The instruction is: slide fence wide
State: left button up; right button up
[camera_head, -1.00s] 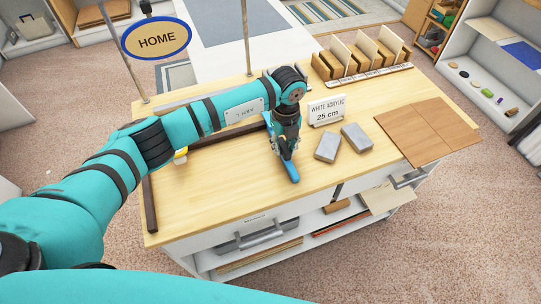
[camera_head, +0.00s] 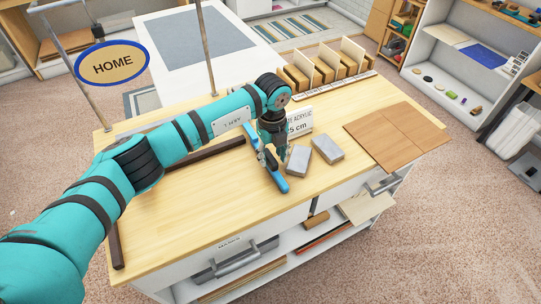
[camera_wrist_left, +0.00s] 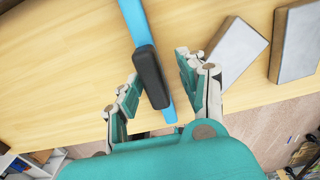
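The fence is a narrow blue bar (camera_head: 276,178) with a dark knob, lying on the wooden bench top (camera_head: 200,215). In the wrist view the blue bar (camera_wrist_left: 137,22) runs between my fingers, with the black knob (camera_wrist_left: 150,76) standing on it. My left gripper (camera_wrist_left: 157,74) is open around the knob, with a gap on its right side and its left finger very close. In the head view my left gripper (camera_head: 276,154) is low over the bar and hides part of it. My right gripper is not in view.
Two grey blocks (camera_head: 327,148) lie just right of the bar. A card (camera_head: 300,121) reading 25 cm stands behind the gripper, partly hidden. Brown sheets (camera_head: 395,135) lie at right. Dark rails (camera_head: 205,157) edge the left part, where the bench is clear.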

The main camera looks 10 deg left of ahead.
pick_arm(q)
jog(key=shift+a, duration=0.1)
notch_tip(320, 180, up, 12)
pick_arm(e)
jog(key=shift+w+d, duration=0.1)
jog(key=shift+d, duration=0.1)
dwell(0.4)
pick_arm(q)
jog(key=shift+s+f, duration=0.1)
jog(key=shift+f, duration=0.05)
